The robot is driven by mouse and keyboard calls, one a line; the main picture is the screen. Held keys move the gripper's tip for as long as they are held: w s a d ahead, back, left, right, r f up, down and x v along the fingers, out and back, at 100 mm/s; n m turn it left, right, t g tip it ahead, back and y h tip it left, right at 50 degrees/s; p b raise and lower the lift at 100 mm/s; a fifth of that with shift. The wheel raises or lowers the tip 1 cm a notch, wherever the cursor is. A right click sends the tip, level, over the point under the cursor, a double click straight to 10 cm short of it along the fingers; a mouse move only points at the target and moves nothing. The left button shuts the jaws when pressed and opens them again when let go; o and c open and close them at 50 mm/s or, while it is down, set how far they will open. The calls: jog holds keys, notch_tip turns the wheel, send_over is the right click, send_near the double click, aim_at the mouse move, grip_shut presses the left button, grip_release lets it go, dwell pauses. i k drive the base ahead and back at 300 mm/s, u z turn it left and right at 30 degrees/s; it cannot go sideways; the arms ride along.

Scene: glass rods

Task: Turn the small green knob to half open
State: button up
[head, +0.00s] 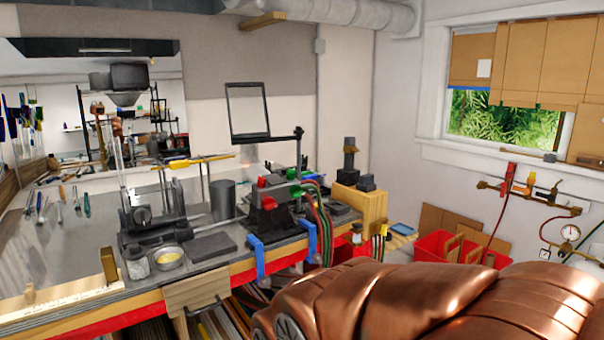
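A bench torch (271,218) with a dark body stands near the right end of the workbench. Green knobs show on its right side, one higher (293,174) and one just below it (297,190). They are too small in the picture to tell which is the small one or how far either is turned. Red knobs (268,203) sit on its left side. Red and green hoses (322,212) run from the torch down over the bench edge. My gripper is out of view; only a large copper-coloured part, which seems to be my arm, shows at the lower right.
Blue clamps (257,256) grip the bench's front edge below the torch. A glass-working lathe (150,225), a jar (137,263) and a yellow-filled dish (168,257) stand to the left. A wooden block (361,205) and red bins (440,246) are to the right.

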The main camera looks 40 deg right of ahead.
aim_at(289, 175)
jog(key=u, duration=0.45)
jog(key=i, duration=0.95)
jog(key=z, duration=0.4)
